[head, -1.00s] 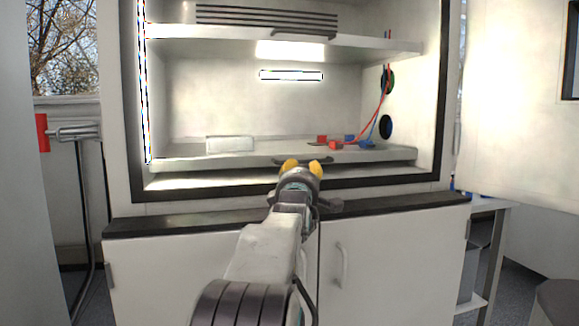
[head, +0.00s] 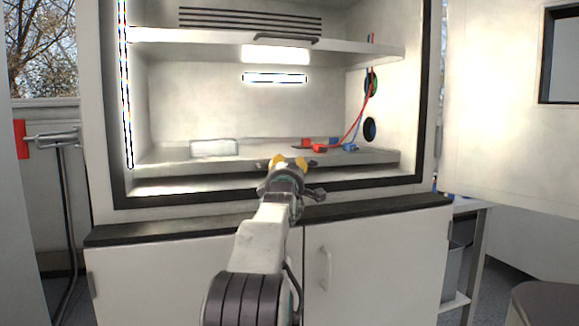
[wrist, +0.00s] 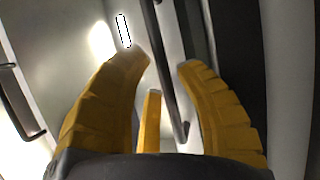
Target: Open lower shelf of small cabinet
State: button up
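The small cabinet (head: 432,100) stands open ahead. Its lower shelf (head: 370,158) is a pale flat tray near the bottom of the opening. The dark bar handle (head: 313,163) on that shelf's front is partly hidden behind my gripper (head: 288,162). My gripper has yellow fingers, which stand apart in front of the handle. In the wrist view my gripper (wrist: 168,65) is open, and the dark handle (wrist: 160,50) runs between its left and right fingers. Whether any finger touches the handle I cannot tell.
The upper shelf (head: 365,52) has its own dark handle. A white box (head: 214,148) and red and blue connectors with cables lie on the lower shelf. A dark ledge (head: 390,208) runs below the opening. The open cabinet door (head: 490,140) stands at the right.

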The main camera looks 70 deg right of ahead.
jog(key=shift+c, duration=0.3)
grip_shut()
jog(key=shift+a+f, duration=0.1)
